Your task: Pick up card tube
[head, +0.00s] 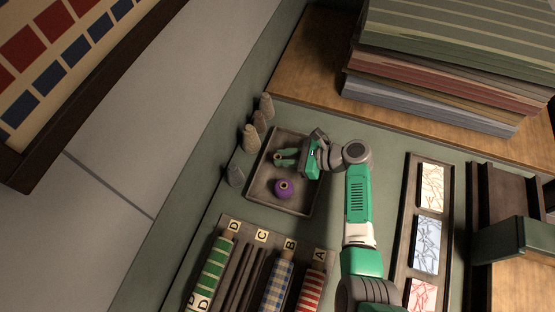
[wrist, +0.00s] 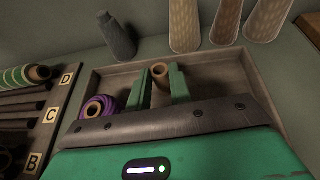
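The card tube (wrist: 160,74) is a short brown tube with an open round end, in the grey tray (wrist: 215,70) in the wrist view. My gripper (wrist: 160,82) has its two green fingers spread, with the tube's end between the fingertips. I cannot see firm contact on either side. In the head view my gripper (head: 283,157) reaches over the upper part of the tray (head: 262,208), and the tube (head: 278,156) shows small at the fingertips. The tube's lower part is hidden.
A purple roll (head: 284,188) lies in the tray near my gripper, left of the fingers in the wrist view (wrist: 97,107). Several cones (head: 250,138) stand beyond the tray. Lettered slots with cloth rolls (head: 276,283) lie nearer. A pattern-card tray (head: 429,222) lies right.

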